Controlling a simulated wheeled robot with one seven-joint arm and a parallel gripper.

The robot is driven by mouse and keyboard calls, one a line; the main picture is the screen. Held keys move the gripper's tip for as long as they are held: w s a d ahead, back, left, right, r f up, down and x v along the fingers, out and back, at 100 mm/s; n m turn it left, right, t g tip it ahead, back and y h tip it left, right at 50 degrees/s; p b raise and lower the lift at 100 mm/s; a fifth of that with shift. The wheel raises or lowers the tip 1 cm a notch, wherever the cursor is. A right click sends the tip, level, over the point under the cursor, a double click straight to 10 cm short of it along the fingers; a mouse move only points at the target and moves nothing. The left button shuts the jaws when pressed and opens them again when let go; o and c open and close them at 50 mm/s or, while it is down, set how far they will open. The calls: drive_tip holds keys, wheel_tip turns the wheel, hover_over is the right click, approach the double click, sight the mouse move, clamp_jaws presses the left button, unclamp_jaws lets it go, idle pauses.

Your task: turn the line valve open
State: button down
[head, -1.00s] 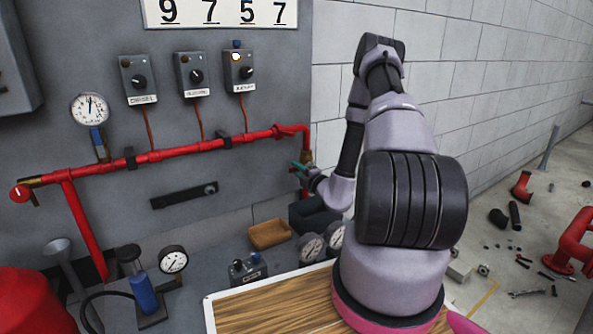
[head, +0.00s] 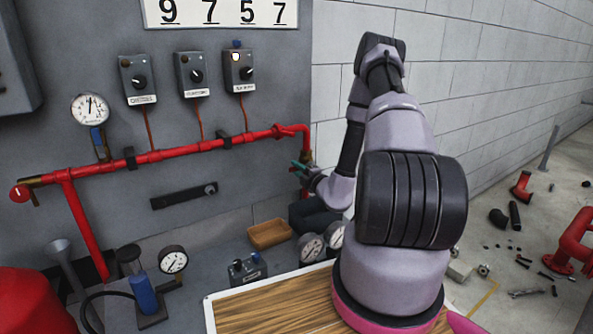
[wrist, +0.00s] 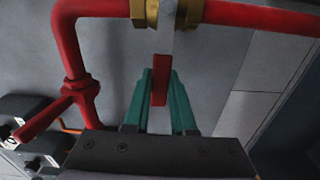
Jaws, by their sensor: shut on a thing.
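The line valve has a brass body (wrist: 165,12) on the red pipe in the wrist view. Its lever hangs from the body, with a pale metal upper part and a red grip (wrist: 160,82). My gripper (wrist: 160,88) has teal fingers on both sides of the red grip and is shut on it. In the head view, my gripper (head: 299,168) is at the right end of the wall pipe, just below the brass valve body (head: 306,157). The lever is too small there to make out, and my arm hides the space to the right.
The red wall pipe (head: 175,154) runs left from the valve. Three switch boxes (head: 239,71) and a gauge (head: 90,109) are above it. A tan tray (head: 270,234), more gauges (head: 311,247) and a wooden board (head: 265,311) lie below. Loose parts litter the floor at right.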

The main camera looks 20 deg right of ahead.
drive_tip(key=r+m, duration=0.2)
drive_tip(key=m, duration=0.1)
drive_tip(key=shift+d+r, duration=0.15)
drive_tip(key=shift+d, duration=0.1)
drive_tip(key=shift+d+r+m, duration=0.25)
drive_tip(key=shift+r+m, duration=0.3)
drive_tip(key=shift+m, duration=0.55)
drive_tip(key=r+m, duration=0.1)
drive_tip(key=d+r+m, duration=0.1)
drive_tip(key=m, duration=0.1)
drive_tip(key=shift+w+d+m, duration=0.2)
drive_tip(key=shift+m, duration=0.1)
drive_tip(key=d+m, duration=0.1)
drive_tip(key=m, duration=0.1)
drive_tip(key=d+r+m, duration=0.1)
drive_tip(key=m, duration=0.1)
drive_tip(key=shift+w+d+r, duration=0.2)
drive_tip(key=shift+w+d+r+m, duration=0.15)
drive_tip(key=shift+d+m, duration=0.55)
drive_tip(key=shift+m, duration=0.5)
drive_tip(key=shift+w+d+r+m, duration=0.15)
drive_tip(key=shift+d+m, duration=0.5)
drive_tip(key=shift+m, duration=0.55)
drive_tip(key=c, duration=0.7)
unclamp_jaws()
drive_tip(key=shift+c, duration=0.2)
